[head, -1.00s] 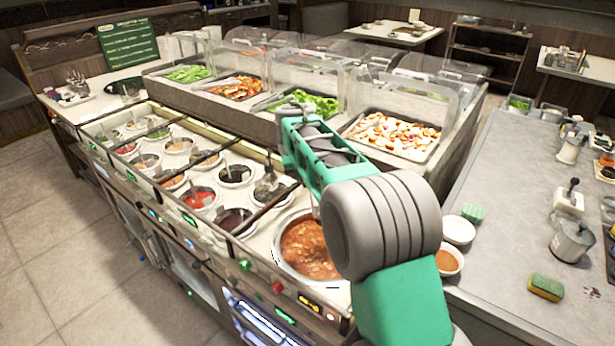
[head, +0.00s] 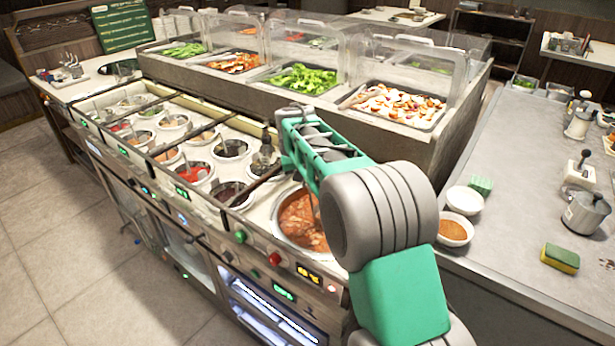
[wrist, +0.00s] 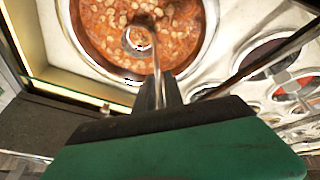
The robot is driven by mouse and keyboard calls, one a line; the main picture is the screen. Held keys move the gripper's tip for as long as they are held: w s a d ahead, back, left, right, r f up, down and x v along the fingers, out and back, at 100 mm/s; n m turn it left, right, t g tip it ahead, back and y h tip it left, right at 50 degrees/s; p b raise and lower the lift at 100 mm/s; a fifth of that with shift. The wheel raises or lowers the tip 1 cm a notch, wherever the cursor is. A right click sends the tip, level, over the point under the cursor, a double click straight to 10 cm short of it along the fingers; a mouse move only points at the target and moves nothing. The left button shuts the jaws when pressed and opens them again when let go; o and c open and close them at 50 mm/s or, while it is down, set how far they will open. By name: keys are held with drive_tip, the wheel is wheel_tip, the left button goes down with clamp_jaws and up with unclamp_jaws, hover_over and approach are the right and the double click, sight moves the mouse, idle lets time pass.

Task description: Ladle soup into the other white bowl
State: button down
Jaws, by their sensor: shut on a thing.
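The soup pot (head: 291,228) is a round metal well of chunky orange-red soup at the near right end of the sauce counter. In the wrist view the pot (wrist: 202,45) lies straight ahead of my gripper (wrist: 160,92), which is shut on the ladle's thin metal handle. The ladle (wrist: 137,38) has its round cup over the soup; I cannot tell how deep it sits or how full it is. One white bowl (head: 465,199) looks empty. Another white bowl (head: 455,241) in front of it holds orange-brown soup.
Several small sauce wells (head: 232,148) stand left of the pot. A glass-covered salad bar (head: 425,132) rises behind. On the grey right counter (head: 505,240) are a green sponge (head: 481,185), a yellow-green sponge (head: 560,258) and a metal pot (head: 586,212).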

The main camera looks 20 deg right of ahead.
wheel_tip(320, 180, down, 12)
drive_tip(key=b, duration=0.9)
wheel_tip(320, 180, up, 27)
drive_tip(key=p, duration=1.8)
drive_tip(key=s+d+b, duration=0.1)
drive_tip(key=s+d, duration=0.4)
drive_tip(key=d, duration=0.8)
drive_tip(key=s+d+b, duration=0.2)
drive_tip(key=s+d, duration=0.3)
drive_tip(key=d, duration=0.9)
drive_tip(key=s+d+b, duration=0.1)
drive_tip(key=s+d, duration=0.4)
drive_tip(key=d, duration=0.8)
drive_tip(key=w+a+f+n+h+b, duration=0.1)
drive_tip(key=a+f+n+h+b, duration=0.1)
drive_tip(key=a+f+h+b, duration=0.6)
drive_tip(key=f+h+b, duration=0.1)
drive_tip(key=b, duration=0.6)
drive_tip(key=shift+g+b, duration=0.3)
drive_tip(key=shift+b, duration=0.05)
